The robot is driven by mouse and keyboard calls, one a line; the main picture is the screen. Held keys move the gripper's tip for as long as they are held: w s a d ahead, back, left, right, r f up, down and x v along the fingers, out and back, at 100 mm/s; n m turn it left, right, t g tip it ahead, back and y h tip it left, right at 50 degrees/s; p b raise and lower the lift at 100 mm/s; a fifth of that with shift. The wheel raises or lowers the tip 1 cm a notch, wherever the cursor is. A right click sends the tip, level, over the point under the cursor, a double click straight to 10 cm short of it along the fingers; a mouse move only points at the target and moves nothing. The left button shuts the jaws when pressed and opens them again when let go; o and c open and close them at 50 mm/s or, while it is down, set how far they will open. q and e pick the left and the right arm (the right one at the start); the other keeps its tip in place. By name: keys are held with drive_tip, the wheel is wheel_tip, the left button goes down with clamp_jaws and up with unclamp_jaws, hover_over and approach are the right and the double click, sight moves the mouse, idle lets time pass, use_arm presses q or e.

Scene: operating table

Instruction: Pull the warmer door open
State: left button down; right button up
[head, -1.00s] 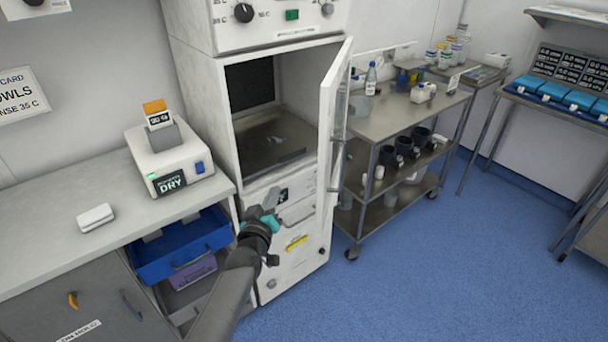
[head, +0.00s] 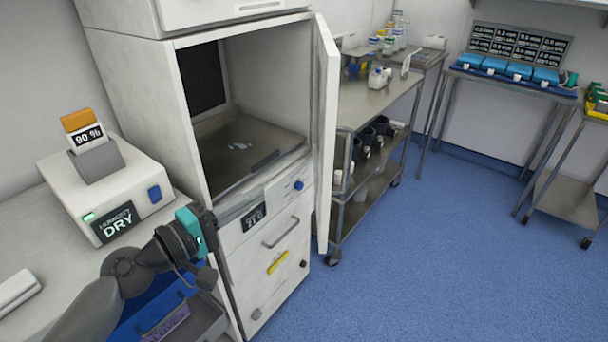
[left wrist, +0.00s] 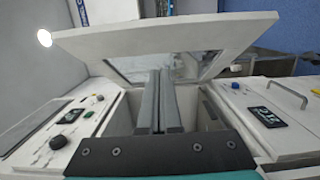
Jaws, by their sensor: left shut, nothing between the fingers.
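The white warmer door (head: 327,130) stands open at the right side of the warmer cabinet (head: 135,80), seen nearly edge-on in the head view. The lit-grey compartment (head: 240,140) behind it is exposed. In the left wrist view the door (left wrist: 85,45) and its window (left wrist: 185,66) stretch across the top, beyond the fingers. My left gripper (head: 236,208) is at the lower left of the opening, apart from the door. Its grey fingers (left wrist: 159,100) are shut and empty, pointing toward the opening and door. The right gripper is not in view.
A panel with a display (head: 254,217), blue knob and handle lies below the compartment. A steel cart (head: 375,110) stands close behind the door.

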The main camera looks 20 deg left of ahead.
sight(322, 168)
use_arm(q)
drive_tip(key=shift+s+d+p+x, duration=0.2)
drive_tip(key=shift+d+p+x, duration=0.3)
drive_tip(key=shift+x, duration=1.4)
drive_tip(key=shift+s+d+p+x, duration=0.25)
drive_tip(key=shift+p+x, duration=0.45)
drive_tip(key=shift+x, duration=1.15)
drive_tip(key=shift+s+d+p+x, duration=0.15)
drive_tip(key=shift+d+p+x, duration=0.4)
drive_tip(key=shift+x, duration=1.35)
drive_tip(key=shift+a, duration=0.15)
